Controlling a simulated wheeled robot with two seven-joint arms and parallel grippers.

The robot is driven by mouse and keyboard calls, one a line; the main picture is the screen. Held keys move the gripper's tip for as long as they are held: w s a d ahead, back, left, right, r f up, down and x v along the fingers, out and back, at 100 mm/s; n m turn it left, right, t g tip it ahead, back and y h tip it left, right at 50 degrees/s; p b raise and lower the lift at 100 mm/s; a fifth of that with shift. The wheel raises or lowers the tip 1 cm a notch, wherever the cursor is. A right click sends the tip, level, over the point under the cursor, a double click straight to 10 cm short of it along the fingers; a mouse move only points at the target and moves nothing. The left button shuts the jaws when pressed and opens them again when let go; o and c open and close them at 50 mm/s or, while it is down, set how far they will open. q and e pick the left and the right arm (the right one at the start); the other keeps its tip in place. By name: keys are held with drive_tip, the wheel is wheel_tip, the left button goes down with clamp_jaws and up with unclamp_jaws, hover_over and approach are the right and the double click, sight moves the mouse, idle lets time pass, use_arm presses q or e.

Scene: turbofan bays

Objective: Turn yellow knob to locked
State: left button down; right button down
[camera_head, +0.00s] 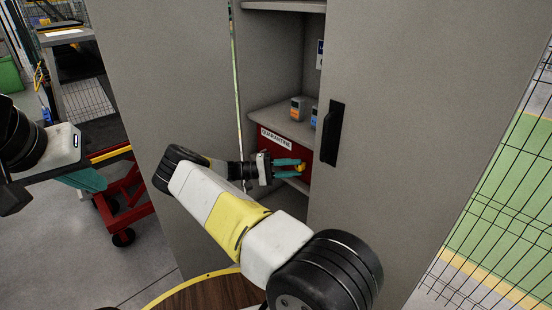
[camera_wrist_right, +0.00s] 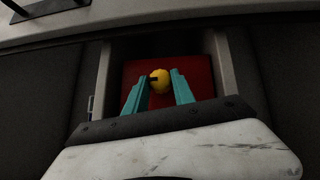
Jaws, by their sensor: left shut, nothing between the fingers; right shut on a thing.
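The yellow knob (camera_head: 300,167) sits on a red panel (camera_head: 270,143) inside the open grey cabinet, below a shelf. My right gripper (camera_head: 292,168) reaches into the cabinet and is shut on the knob. In the right wrist view the yellow knob (camera_wrist_right: 159,82) lies between the teal fingertips (camera_wrist_right: 160,88), with a dark mark on its left side. The red panel (camera_wrist_right: 135,72) is behind it. A white label with unreadable text is on the panel. My left gripper (camera_head: 92,180) is at the far left, outside the cabinet, shut and empty.
Small grey boxes (camera_head: 298,108) stand on the shelf (camera_head: 283,122) above the panel. The cabinet door (camera_head: 400,120) with a black handle (camera_head: 332,132) is right of the opening. A red wheeled cart (camera_head: 125,200) stands at the left. A wire fence (camera_head: 500,200) is at the right.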

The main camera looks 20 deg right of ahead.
idle(0.5)
drive_tip(key=c, duration=1.1)
unclamp_jaws()
drive_tip(key=shift+o, duration=0.2)
drive_tip(key=v, duration=0.7)
drive_tip(key=shift+a, duration=0.4)
drive_tip(key=shift+w+f, duration=0.1)
drive_tip(key=shift+w, duration=0.05)
